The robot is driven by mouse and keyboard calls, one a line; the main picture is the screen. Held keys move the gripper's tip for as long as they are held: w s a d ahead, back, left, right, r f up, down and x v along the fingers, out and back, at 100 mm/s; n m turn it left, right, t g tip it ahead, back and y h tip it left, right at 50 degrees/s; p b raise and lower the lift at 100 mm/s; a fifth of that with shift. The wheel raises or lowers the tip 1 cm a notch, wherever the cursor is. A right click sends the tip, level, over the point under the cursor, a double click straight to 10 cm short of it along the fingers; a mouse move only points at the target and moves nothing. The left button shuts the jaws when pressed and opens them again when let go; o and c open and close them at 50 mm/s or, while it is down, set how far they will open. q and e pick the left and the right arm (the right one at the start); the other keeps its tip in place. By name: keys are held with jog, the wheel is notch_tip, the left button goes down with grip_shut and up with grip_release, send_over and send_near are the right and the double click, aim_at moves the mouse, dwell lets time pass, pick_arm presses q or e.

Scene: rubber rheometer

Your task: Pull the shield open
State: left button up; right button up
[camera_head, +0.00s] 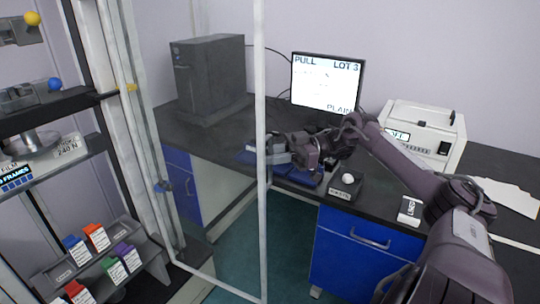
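The shield is a clear panel in a pale frame (260,90). It stands swung out from the machine (125,130) on the left, with its free upright edge near the middle of the view. My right gripper (272,151) is at that edge, about halfway up, with my arm reaching in from the right. The fingers overlap the edge in the picture; I cannot tell whether they touch or grip it. My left gripper is not in view.
A dark computer case (208,78) and a monitor (326,82) reading "PULL LOT 3 PLAIN" stand on the dark bench behind. A white instrument (424,130) is at the right. Several small labelled boxes sit on a grey rack (150,252) at lower left. Floor (285,235) below the shield is clear.

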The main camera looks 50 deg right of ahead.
jog(key=b+v, duration=0.3)
jog(key=v, duration=0.4)
jog(key=shift+s+d, duration=0.2)
jog(key=shift+d, duration=0.15)
dwell(0.4)
